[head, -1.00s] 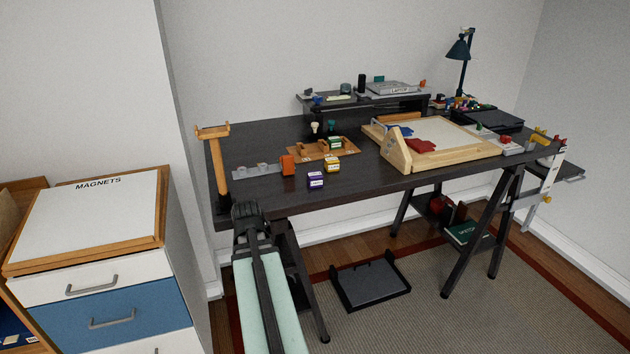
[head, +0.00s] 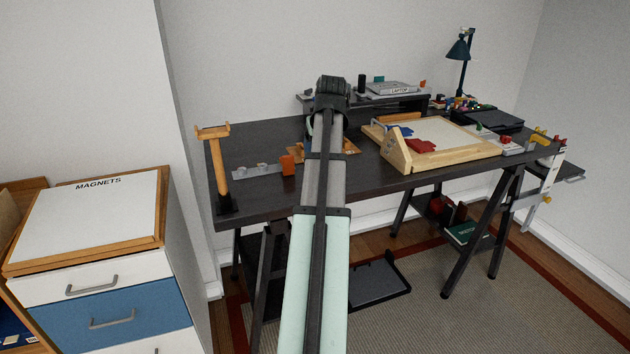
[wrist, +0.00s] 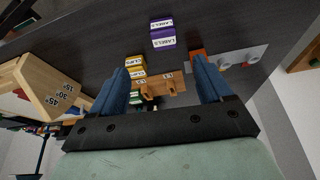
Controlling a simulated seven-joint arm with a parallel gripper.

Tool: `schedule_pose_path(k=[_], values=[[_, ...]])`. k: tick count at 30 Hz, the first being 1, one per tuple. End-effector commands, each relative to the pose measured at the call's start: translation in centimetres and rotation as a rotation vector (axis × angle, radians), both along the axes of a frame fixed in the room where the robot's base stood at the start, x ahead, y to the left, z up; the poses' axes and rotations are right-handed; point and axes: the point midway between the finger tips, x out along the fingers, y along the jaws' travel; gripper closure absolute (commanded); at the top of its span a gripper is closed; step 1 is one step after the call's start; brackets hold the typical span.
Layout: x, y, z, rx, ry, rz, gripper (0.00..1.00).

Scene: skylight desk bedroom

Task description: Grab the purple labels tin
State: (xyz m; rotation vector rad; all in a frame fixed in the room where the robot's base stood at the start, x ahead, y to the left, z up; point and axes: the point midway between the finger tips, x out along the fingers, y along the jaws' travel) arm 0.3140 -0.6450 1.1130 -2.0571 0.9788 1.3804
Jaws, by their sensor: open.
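The purple labels tin (wrist: 163,40) stands on the dark desk in the wrist view, at the upper middle, with white "LABELS" stickers on its top and side. In the head view it is hidden behind my arm. My gripper (wrist: 160,67) is open and empty, with its two blue fingers spread wide apart. The tin appears beyond the fingertips, roughly in line with the gap, and apart from them.
A yellow clips tin (wrist: 135,72) stands near the left finger. An orange block (wrist: 197,54) and a grey strip with knobs (wrist: 238,60) lie to the right. A brown wooden tray (wrist: 164,87) shows between the fingers. A wooden drawing board (head: 400,155) stands further right on the desk.

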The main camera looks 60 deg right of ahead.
Motion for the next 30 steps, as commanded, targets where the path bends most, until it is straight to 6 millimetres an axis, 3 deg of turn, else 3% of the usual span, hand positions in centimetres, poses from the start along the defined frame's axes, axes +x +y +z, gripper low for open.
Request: schedule_pose_path(k=[4,18,30], values=[[0.2,-0.6,-0.6,0.003,-0.005,-0.004,0.21],[1.8,-2.5,-6.7,0.002,-0.004,-0.003,0.21],[2.5,-3.0,-8.3,0.002,-0.004,-0.003,0.21]])
